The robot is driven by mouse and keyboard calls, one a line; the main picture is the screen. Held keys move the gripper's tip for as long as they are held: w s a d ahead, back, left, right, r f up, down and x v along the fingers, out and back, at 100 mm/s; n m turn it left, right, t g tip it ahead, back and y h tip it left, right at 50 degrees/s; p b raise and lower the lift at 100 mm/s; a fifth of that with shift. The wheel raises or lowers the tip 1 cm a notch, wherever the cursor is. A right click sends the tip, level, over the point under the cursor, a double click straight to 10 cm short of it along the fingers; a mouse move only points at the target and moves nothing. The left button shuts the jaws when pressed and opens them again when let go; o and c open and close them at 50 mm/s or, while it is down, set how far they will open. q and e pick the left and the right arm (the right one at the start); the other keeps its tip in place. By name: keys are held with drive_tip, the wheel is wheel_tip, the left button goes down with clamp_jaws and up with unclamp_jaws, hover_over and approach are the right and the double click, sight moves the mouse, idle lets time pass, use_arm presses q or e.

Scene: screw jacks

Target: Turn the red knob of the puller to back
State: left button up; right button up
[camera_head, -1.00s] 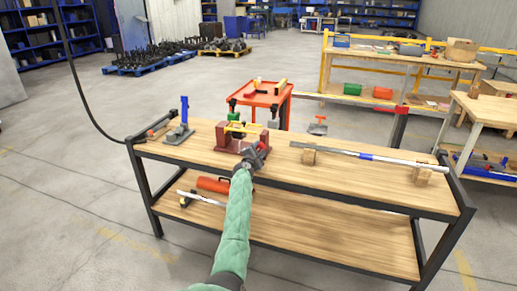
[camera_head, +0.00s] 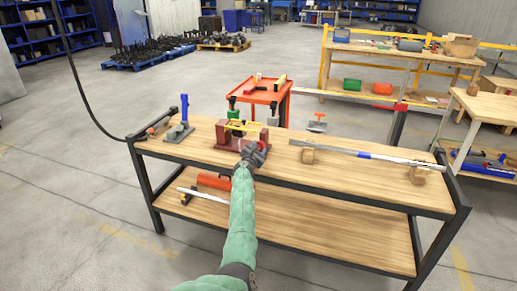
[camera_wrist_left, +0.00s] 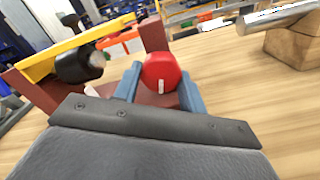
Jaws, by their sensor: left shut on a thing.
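The puller (camera_head: 227,138) is a dark red frame with a yellow bar across its top, standing on the upper board of the workbench. In the left wrist view its dark red upright (camera_wrist_left: 153,35) and a black cylinder (camera_wrist_left: 80,65) beside the yellow bar show. The round red knob (camera_wrist_left: 160,70) has a white mark low on its face. My left gripper (camera_wrist_left: 160,88) is shut on the knob, one blue-grey finger on each side. In the head view my left gripper (camera_head: 251,153) is at the puller's front right and hides the knob. My right gripper is not in view.
A silver and blue bar (camera_head: 358,154) rests on wooden blocks to the right. A tool with a blue upright (camera_head: 184,108) stands at the left end. A red tool cart (camera_head: 262,95) is behind. The bench top (camera_head: 290,170) near the gripper is bare.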

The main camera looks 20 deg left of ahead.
use_arm(q)
drive_tip(key=shift+d+f, duration=0.1)
drive_tip(key=shift+f, duration=0.15)
drive_tip(key=o, duration=1)
drive_tip(key=shift+r, duration=0.1)
drive_tip(key=shift+s, duration=0.1)
drive_tip(key=shift+s+p, duration=0.35)
drive_tip(key=shift+s, duration=3.45)
